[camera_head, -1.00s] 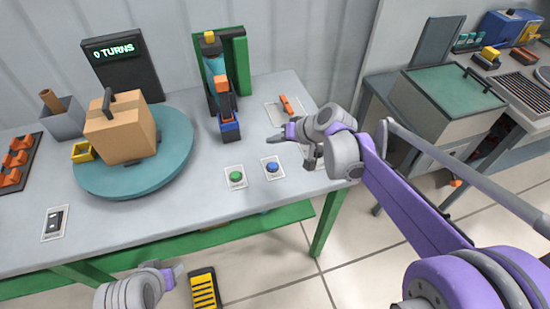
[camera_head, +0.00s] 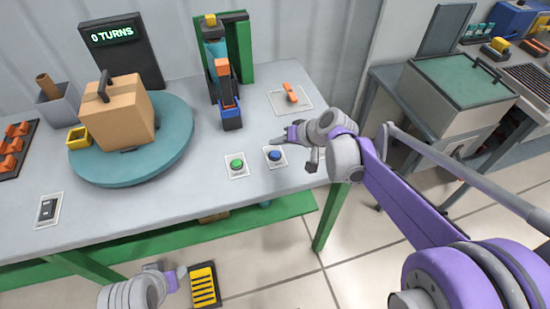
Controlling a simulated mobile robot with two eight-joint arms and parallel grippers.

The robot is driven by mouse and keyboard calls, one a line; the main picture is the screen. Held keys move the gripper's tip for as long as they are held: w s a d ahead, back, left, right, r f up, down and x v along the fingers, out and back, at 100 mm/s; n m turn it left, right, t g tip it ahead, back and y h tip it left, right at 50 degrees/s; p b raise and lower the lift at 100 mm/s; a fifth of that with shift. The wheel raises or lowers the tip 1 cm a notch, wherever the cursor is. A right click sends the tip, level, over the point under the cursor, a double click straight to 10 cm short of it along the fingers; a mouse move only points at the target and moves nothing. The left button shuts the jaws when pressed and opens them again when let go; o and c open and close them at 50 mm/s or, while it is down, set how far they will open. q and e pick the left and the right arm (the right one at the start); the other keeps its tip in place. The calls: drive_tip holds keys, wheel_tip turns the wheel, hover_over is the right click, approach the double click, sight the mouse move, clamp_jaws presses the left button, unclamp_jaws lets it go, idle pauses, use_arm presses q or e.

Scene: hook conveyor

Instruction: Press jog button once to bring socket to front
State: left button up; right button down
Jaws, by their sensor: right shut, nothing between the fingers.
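Two push buttons on white plates sit near the front edge of the table, a green button (camera_head: 237,163) and a blue button (camera_head: 274,155) to its right. I cannot read their labels, so I cannot tell which is the jog button. My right gripper (camera_head: 281,141) is shut and empty, with its tip just behind and above the blue button; whether it touches cannot be told. My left gripper (camera_head: 180,271) is low in front of the table, its fingers too small to judge. A round teal turntable (camera_head: 178,150) carries a cardboard box (camera_head: 118,118) with a dark handle.
A display (camera_head: 122,50) reads "0 TURNS". A blue and orange device (camera_head: 229,95) stands by a green frame. An orange part (camera_head: 290,92) lies on a white outlined mat. A black switch plate (camera_head: 48,210) is at the front left.

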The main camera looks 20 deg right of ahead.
sight(271, 152)
use_arm(q)
drive_tip(key=shift+s+f+b, duration=0.15)
drive_tip(key=shift+f+b, duration=0.35)
drive_tip(key=shift+f, duration=0.35)
use_arm(e)
drive_tip(key=shift+f, duration=1.25)
use_arm(q)
drive_tip(key=shift+f, duration=0.25)
use_arm(e)
drive_tip(key=shift+f, duration=0.4)
